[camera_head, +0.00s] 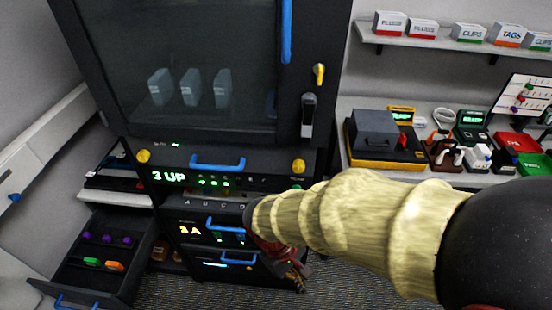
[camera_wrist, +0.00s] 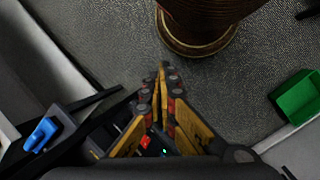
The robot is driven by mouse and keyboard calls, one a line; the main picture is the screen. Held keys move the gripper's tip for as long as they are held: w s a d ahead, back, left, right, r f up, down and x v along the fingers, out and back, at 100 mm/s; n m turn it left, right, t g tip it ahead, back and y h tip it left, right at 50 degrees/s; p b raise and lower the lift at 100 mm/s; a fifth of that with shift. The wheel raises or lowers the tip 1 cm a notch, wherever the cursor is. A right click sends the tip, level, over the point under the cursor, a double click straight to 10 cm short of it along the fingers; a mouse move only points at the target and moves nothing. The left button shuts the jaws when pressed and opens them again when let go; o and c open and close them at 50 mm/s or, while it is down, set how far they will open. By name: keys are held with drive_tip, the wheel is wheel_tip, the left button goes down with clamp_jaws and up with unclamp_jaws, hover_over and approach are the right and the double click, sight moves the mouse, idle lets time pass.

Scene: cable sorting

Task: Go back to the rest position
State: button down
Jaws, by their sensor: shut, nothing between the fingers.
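My gripper (camera_wrist: 162,75) points down at the grey floor in the wrist view, its yellow and black fingers together with nothing between them. In the head view my arm reaches in from the right, and my gripper (camera_head: 296,275) hangs low in front of the lower drawers of the dark cabinet (camera_head: 100,65). Part of it is hidden behind my arm's pale sleeve. It looks close to the drawer fronts, but I cannot tell whether it touches them.
An open drawer (camera_head: 75,284) with purple, green and orange pieces juts out at lower left. Blue handles (camera_head: 218,163) stick out from the cabinet. A bench (camera_head: 350,105) with devices and trays stands at right. A green bin (camera_wrist: 298,97) shows in the wrist view.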

drive_tip(key=d+r+m+t+y, duration=0.1)
drive_tip(key=d+r+m+t, duration=0.2)
drive_tip(key=d+r, duration=0.3)
drive_tip(key=s+d+r+m+t+y, duration=0.1)
drive_tip(key=d+r+m, duration=0.4)
drive_tip(key=r, duration=0.9)
drive_tip(key=shift+d+r+m+t+y, duration=0.3)
drive_tip(key=shift+d+t+y, duration=0.4)
drive_tip(key=shift+d+t, duration=0.55)
drive_tip(key=shift+a, duration=0.2)
